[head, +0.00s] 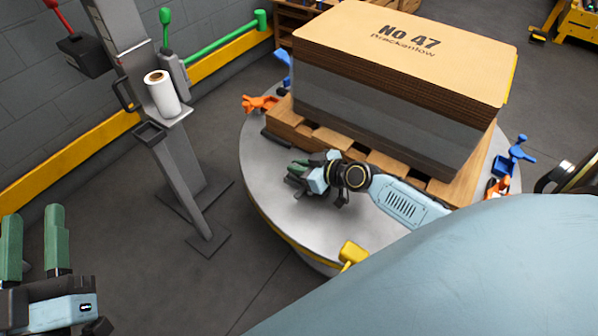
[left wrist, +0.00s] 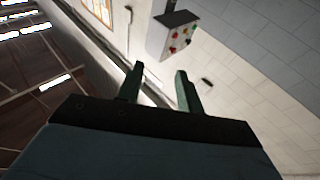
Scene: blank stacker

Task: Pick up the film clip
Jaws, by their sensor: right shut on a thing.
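My right gripper (head: 297,171) is low over the front left of the round grey turntable (head: 262,185), beside the pallet. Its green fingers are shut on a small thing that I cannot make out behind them. I cannot pick out the film clip for certain. Several coloured clip-like pieces sit around the turntable's rim: an orange one (head: 262,103) at the left, a blue one (head: 514,155) at the right and a yellow one (head: 352,253) at the front. My left gripper (head: 34,222) is open and empty at the lower left, away from the turntable; its spread fingers also show in the left wrist view (left wrist: 160,72).
A stack of cardboard blanks (head: 400,60) stands on a wooden pallet (head: 458,195) on the turntable. A grey post (head: 180,150) with a white roll (head: 161,92) stands to the left. A green rail (head: 225,42) runs behind. The grey floor between post and turntable is clear.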

